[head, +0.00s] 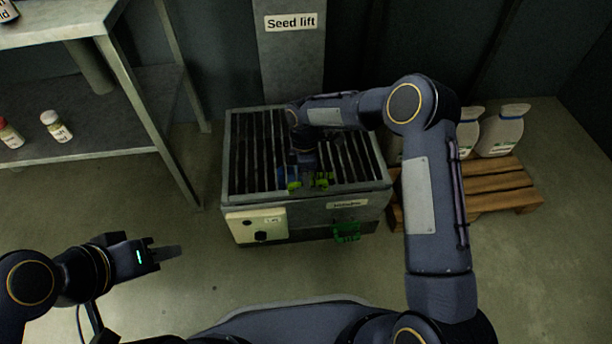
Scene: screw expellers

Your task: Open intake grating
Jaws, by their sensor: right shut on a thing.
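The intake grating (248,150) has dark slots between grey bars. It lies flat on top of a grey metal box (300,215). A yellow-green handle (293,184) shows at the grating's front edge. My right gripper (309,180) reaches down from above and is shut on this handle; my wrist and forearm hide part of the grating's right side. My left gripper (168,253) hangs over the floor, left of and in front of the box, touching nothing. Its fingers are seen edge-on, so their opening is unclear.
The box front has a pale control panel (256,226) with a dark knob and a green part (346,231). A "Seed lift" column (290,60) stands behind. A metal shelf (90,160) with bottles is left. A wooden pallet (490,188) with white jugs (500,135) is right.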

